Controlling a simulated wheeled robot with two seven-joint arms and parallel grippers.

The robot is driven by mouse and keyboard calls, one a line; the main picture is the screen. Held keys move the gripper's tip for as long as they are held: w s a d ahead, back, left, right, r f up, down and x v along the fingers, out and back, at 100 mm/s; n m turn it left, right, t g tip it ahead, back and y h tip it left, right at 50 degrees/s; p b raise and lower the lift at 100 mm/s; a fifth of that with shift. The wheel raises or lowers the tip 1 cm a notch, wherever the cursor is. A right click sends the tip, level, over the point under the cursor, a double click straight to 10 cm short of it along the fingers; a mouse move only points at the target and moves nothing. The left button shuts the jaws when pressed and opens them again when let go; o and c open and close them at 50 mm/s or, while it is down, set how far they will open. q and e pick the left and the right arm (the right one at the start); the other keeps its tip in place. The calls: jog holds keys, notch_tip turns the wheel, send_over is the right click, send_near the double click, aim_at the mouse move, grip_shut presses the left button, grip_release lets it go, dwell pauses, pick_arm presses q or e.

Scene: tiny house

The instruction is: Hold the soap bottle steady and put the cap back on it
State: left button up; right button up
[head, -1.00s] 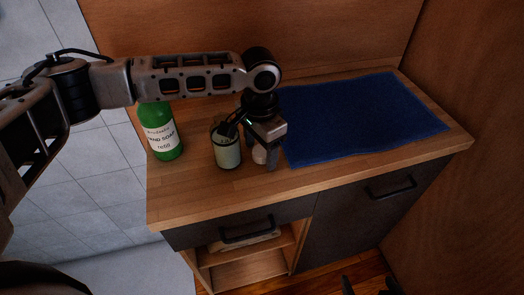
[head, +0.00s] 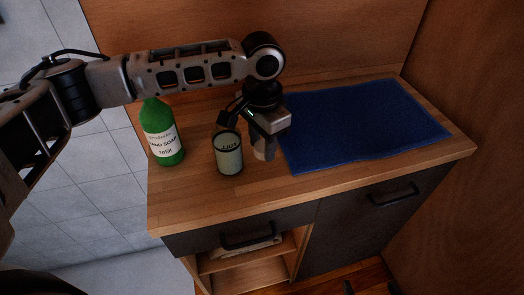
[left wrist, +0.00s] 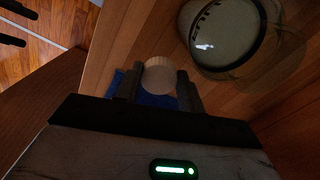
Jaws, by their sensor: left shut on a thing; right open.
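The green soap bottle (head: 162,135) stands upright and without a cap visible at the left end of the counter, its neck hidden behind my left arm. My left gripper (head: 263,150) points down right of the jar and is shut on a small whitish round cap (head: 258,153). In the left wrist view the cap (left wrist: 159,76) sits between the fingertips. I cannot tell whether it still touches the counter. My right gripper (head: 370,287) shows only as dark fingertips at the bottom edge of the head view, apart and empty, away from the bottle.
A labelled glass jar (head: 229,157) stands between the bottle and my left gripper, very close to the gripper. A blue cloth (head: 365,125) covers the right part of the wooden counter (head: 215,198). The front strip is clear. Walls rise behind and right.

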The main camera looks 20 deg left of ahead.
pick_arm(q)
jog(key=s+d+r, duration=0.7)
jog(key=s+r, duration=0.2)
jog(key=s, duration=0.2)
jog(key=shift+s+r, duration=0.25)
jog(key=shift+s, duration=0.15)
pick_arm(e)
jog(key=shift+s, duration=0.25)
pick_arm(q)
jog(key=shift+d, duration=0.1)
pick_arm(e)
jog(key=shift+a, duration=0.1)
